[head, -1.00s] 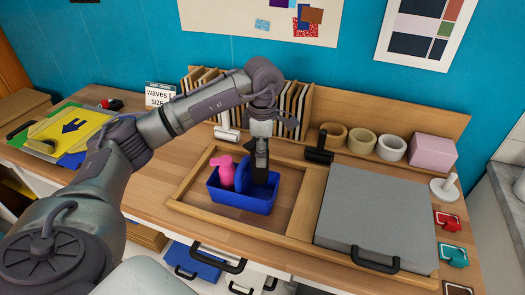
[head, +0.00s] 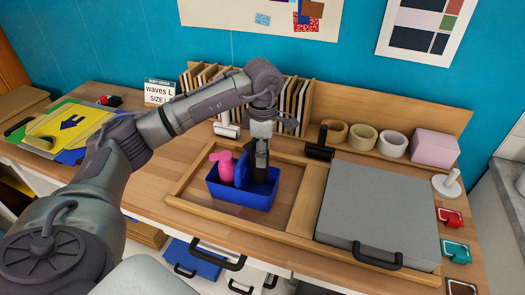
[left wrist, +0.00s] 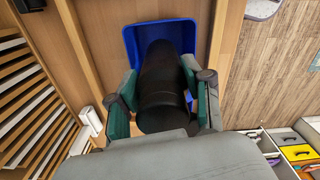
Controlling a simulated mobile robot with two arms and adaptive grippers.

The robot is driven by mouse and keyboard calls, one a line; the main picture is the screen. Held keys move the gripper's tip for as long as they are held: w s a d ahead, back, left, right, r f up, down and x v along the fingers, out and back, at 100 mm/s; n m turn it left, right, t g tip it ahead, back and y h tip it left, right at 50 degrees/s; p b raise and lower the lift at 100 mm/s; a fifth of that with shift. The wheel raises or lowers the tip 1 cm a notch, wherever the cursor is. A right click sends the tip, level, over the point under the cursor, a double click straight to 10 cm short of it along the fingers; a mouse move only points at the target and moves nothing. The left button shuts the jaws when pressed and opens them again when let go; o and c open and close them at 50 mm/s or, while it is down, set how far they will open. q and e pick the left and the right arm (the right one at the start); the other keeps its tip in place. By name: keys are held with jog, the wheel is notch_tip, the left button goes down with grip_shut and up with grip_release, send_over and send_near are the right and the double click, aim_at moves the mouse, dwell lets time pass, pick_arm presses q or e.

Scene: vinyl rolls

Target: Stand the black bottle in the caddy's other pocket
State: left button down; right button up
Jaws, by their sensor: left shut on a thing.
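The blue caddy (head: 238,197) sits in the wooden tray on the table. A pink bottle (head: 226,166) stands in its left pocket, left of the blue divider. The black bottle (head: 262,162) is upright over or in the right pocket; the caddy wall hides its lower end, so I cannot tell if it touches the floor. My left gripper (head: 262,143) is above the caddy, shut on the black bottle. In the left wrist view, the black bottle (left wrist: 162,95) lies between the green-padded fingers, with the caddy (left wrist: 135,42) beyond it. My right gripper is not in view.
The wooden tray (head: 187,203) has bare floor right of the caddy. A grey lidded press (head: 375,210) stands to the right. A black roller (head: 320,148), tape rolls (head: 363,138) and a pink block (head: 436,147) are behind. A rack of upright sheets (head: 295,100) stands behind my gripper.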

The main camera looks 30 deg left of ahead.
aim_at(263, 173)
pick_arm(q)
jog(key=shift+f+b, duration=0.65)
jog(key=shift+f, duration=0.4)
jog(key=shift+f, duration=0.1)
jog(key=shift+f+b, duration=1.05)
jog(key=shift+f, duration=0.25)
jog(key=shift+f, duration=0.1)
jog(key=shift+f+b, duration=1)
jog(key=shift+f, duration=0.3)
jog(key=shift+f, duration=0.15)
